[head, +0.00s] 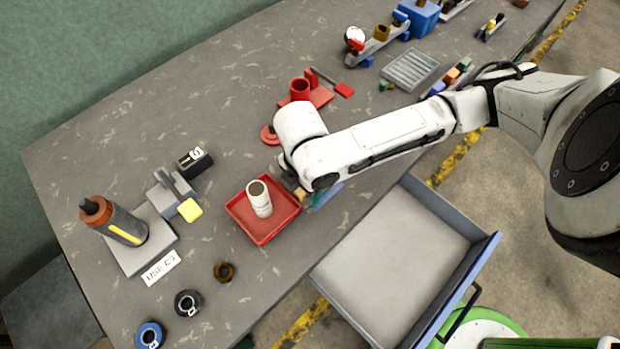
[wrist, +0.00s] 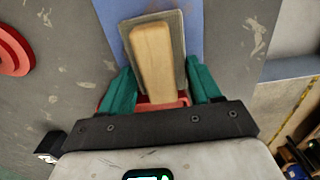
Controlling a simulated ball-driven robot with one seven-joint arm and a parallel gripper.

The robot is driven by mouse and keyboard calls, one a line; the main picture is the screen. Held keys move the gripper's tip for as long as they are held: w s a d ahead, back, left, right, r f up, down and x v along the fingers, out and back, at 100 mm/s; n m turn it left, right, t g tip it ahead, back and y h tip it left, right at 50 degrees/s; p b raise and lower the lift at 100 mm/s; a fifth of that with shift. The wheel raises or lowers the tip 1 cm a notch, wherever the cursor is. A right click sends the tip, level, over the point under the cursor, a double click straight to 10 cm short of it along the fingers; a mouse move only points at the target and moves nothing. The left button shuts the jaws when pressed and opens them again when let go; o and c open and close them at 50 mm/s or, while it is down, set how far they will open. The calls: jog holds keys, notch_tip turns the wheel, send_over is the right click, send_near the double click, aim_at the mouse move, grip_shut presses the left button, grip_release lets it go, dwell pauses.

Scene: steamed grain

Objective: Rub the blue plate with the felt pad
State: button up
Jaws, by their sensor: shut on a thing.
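My gripper (wrist: 159,70) has teal fingers, one on each side of the felt pad's wooden handle (wrist: 153,58), and is shut on it. The pad's grey-brown base (wrist: 180,30) shows around the handle. The pad is over the blue plate (wrist: 195,38), which shows beyond it on both sides. I cannot tell whether the pad touches the plate. In the head view, the blue plate (head: 328,195) lies near the front edge of the table, right of the red tray, partly hidden by my gripper and arm.
The red tray (head: 237,212) holds a white cylinder (head: 259,198). An open drawer (head: 385,255) juts out in front of the table. Red round pieces (head: 268,135) and a red block with a cup (head: 300,90) are behind my wrist. A bottle on a grey stand (head: 125,225) is at left.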

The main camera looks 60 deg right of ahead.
jog(key=shift+w+a+r+p, duration=0.15)
jog(key=shift+a+p, duration=0.15)
jog(key=shift+a, duration=0.6)
jog(key=shift+s+d, duration=0.25)
jog(key=shift+d, duration=0.6)
jog(key=shift+s+d, duration=0.2)
jog(key=shift+d, duration=0.6)
jog(key=shift+s+d+f, duration=0.1)
jog(key=shift+s+d, duration=0.1)
jog(key=shift+d, duration=0.55)
jog(key=shift+s+d+f, duration=0.1)
jog(key=shift+s+d, duration=0.15)
jog(key=shift+d, duration=0.45)
jog(key=shift+s+d+f, duration=0.1)
jog(key=shift+s+d, duration=0.1)
jog(key=shift+d, duration=0.55)
jog(key=shift+a, duration=0.15)
